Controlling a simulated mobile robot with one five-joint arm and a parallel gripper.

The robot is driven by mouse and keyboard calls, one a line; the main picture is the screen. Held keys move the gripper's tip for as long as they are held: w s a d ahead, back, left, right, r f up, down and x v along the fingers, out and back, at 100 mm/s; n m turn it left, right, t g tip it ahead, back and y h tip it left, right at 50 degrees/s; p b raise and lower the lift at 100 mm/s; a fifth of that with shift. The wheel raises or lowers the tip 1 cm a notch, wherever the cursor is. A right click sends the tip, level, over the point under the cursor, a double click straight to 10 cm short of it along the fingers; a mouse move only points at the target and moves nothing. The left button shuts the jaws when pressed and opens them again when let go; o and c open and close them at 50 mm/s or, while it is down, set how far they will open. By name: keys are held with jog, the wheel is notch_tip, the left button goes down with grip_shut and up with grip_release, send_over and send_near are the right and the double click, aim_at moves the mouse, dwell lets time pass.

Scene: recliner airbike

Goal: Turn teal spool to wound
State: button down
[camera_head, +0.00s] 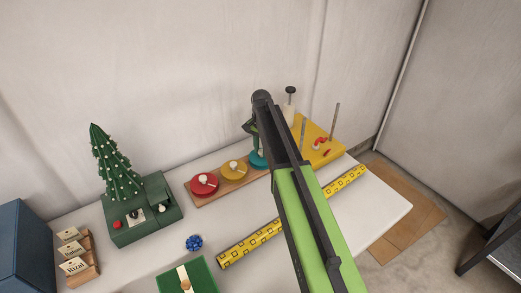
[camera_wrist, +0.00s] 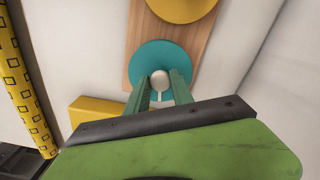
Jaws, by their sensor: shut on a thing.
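The teal spool (camera_wrist: 150,53) is a flat round disc on a wooden board (camera_wrist: 196,47), with a pale round knob (camera_wrist: 160,78) on it. In the wrist view my gripper (camera_wrist: 163,82) has its two green fingers on either side of this knob, shut on it. In the head view the teal spool (camera_head: 257,159) is partly hidden behind my gripper and arm. The board (camera_head: 225,186) also carries a red spool (camera_head: 202,185) and a yellow spool (camera_head: 235,170), each with a pale knob.
A yellow patterned roll (camera_head: 250,241) lies in front of the board. A yellow tray (camera_head: 325,150) with upright posts stands close on the right. A green box with a small tree (camera_head: 117,175) is at the left. A blue bow (camera_head: 194,242) and a green gift box (camera_head: 172,279) lie in front.

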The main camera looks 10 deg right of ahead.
aim_at(261, 151)
jog(key=m, duration=0.6)
jog(key=shift+s+m, duration=0.1)
jog(key=shift+m, duration=0.2)
jog(key=m, duration=0.6)
dwell(0.4)
jog(key=c, duration=1.1)
grip_release()
jog(key=shift+r, duration=0.1)
notch_tip(261, 151, up, 17)
jog(key=p, duration=1.7)
jog(key=shift+r, duration=0.15)
